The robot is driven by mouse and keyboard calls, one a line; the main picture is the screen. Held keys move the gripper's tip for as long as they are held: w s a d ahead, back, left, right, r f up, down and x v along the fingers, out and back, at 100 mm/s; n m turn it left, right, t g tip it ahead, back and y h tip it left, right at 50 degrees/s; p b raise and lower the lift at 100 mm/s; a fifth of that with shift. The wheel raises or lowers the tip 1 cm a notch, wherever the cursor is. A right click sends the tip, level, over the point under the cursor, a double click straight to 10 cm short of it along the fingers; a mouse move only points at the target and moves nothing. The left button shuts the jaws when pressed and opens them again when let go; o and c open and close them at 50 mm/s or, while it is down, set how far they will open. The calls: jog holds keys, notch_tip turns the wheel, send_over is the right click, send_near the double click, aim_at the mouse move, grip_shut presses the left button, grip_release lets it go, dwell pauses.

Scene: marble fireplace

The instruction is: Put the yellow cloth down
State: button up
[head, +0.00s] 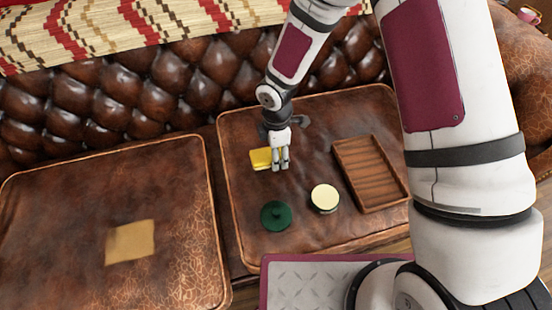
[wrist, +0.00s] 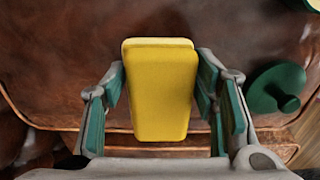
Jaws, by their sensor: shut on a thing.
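The yellow cloth (head: 261,158) looks like a thick, smooth folded block. In the wrist view the cloth (wrist: 160,90) stands between the two fingers of my gripper (wrist: 161,82), which is shut on it. In the head view my gripper (head: 281,158) points down over the right seat cushion, with the cloth showing to its left. I cannot tell how far the cloth is above the leather.
The right cushion (head: 245,225) also bears a dark green lid (head: 276,216), a round cream-topped tin (head: 324,197) and a wooden tray (head: 371,174). The left cushion (head: 60,215) has a flat tan square (head: 131,242) and free room around it.

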jog(key=shift+s+f+b, duration=0.1)
jog(key=shift+f+b, duration=0.4)
jog(key=shift+f, duration=1)
jog(key=shift+f, duration=0.1)
jog(key=o, duration=1.2)
notch_tip(320, 180, up, 12)
jog(key=p, duration=0.4)
jog(key=shift+p, duration=0.35)
